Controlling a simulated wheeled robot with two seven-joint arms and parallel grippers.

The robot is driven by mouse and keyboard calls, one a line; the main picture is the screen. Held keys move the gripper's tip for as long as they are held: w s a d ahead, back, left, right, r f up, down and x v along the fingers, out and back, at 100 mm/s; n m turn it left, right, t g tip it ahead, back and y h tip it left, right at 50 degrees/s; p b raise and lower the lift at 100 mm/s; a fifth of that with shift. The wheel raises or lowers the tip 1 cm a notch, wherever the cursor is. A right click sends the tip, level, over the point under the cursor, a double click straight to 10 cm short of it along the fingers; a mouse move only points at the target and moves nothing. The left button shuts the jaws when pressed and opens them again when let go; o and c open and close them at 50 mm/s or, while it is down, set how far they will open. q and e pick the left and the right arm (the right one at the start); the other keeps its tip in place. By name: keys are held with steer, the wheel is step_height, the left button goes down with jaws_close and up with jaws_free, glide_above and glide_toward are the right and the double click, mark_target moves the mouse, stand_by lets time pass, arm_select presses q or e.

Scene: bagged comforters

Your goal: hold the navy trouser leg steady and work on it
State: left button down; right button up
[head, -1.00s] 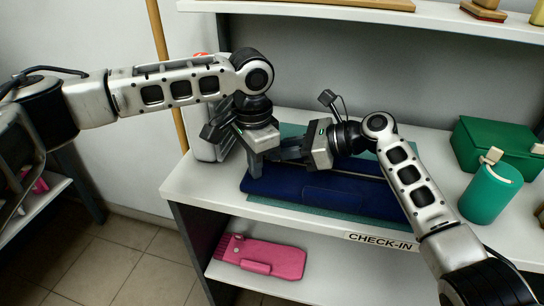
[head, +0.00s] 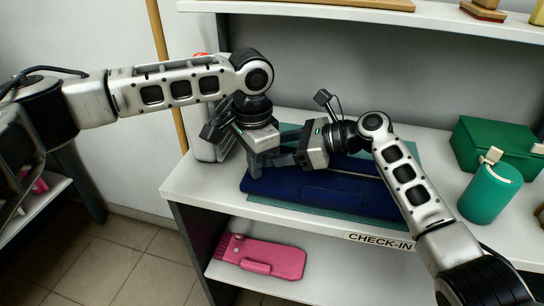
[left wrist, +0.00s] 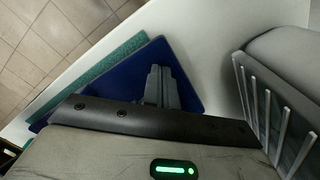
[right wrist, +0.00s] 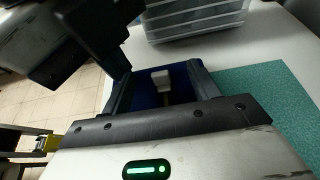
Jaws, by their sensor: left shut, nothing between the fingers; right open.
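The navy trouser leg (head: 320,188) lies flat on the shelf top, over a teal mat (head: 350,211). Its corner shows in the left wrist view (left wrist: 125,78). My left gripper (head: 256,170) is shut and empty, its fingertips over the left end of the navy cloth. My right gripper (head: 286,158) is open, close beside the left one and low over the cloth. In the right wrist view, a small pale block on a thin stem (right wrist: 161,80) shows between its fingers against the navy cloth. I cannot tell whether the fingers touch it. The grippers hide part of the cloth's left end.
A grey slatted bin (left wrist: 275,95) stands close behind the left gripper. A green cylinder (head: 490,192) and green box (head: 497,148) stand at the right. The front edge bears a CHECK-IN label (head: 381,242).

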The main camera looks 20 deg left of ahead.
arm_select(q)
steer(key=shift+s+f, duration=0.1)
steer(key=shift+f, duration=0.25)
arm_select(e)
steer(key=shift+s+a, duration=0.1)
steer(key=shift+s, duration=0.1)
arm_select(q)
steer(key=shift+a, duration=0.1)
arm_select(e)
steer(key=shift+v, duration=3)
steer(key=shift+w, duration=0.1)
arm_select(q)
steer(key=shift+r, duration=0.1)
steer(key=shift+r+p, duration=0.7)
steer(key=shift+p, duration=0.4)
arm_select(e)
steer(key=shift+w+r, duration=0.15)
steer(key=shift+r, duration=0.8)
arm_select(q)
step_height(320, 180, up, 4)
steer(key=p, duration=0.4)
steer(key=shift+f+p, duration=0.1)
steer(key=shift+p, duration=0.25)
steer(key=shift+r, duration=1)
arm_select(e)
steer(key=shift+r, duration=2.3)
arm_select(q)
steer(key=shift+r, duration=0.1)
